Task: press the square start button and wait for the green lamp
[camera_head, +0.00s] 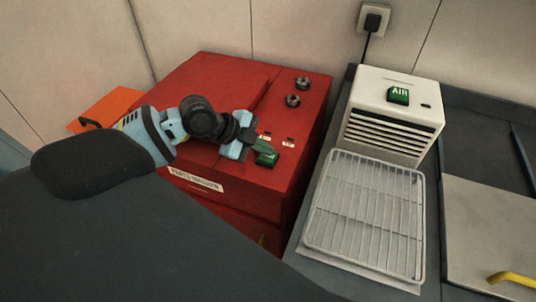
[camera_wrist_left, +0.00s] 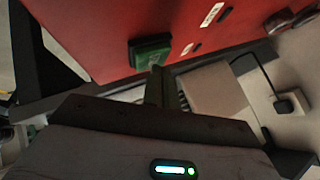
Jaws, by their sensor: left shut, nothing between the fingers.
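A red machine (camera_head: 224,80) labelled as a parts washer stands left of centre. A green square button (camera_head: 267,158) sits on its top near the right front edge; it also shows in the left wrist view (camera_wrist_left: 152,52) with a dark surround. My left gripper (camera_head: 250,142) is shut and empty right beside the button. In the left wrist view its closed fingers (camera_wrist_left: 163,88) point at the button's lower edge; I cannot tell whether they touch it. Two dark round fittings (camera_head: 302,83) (camera_head: 292,100) are on the machine's top; neither shows green light. My right gripper is out of view.
A white unit (camera_head: 394,115) with a green block marked AIR (camera_head: 398,95) stands right of the machine. A wire rack (camera_head: 366,209) lies in front of it. An orange panel (camera_head: 108,108) is at the left. A wall plug (camera_head: 373,20) is behind.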

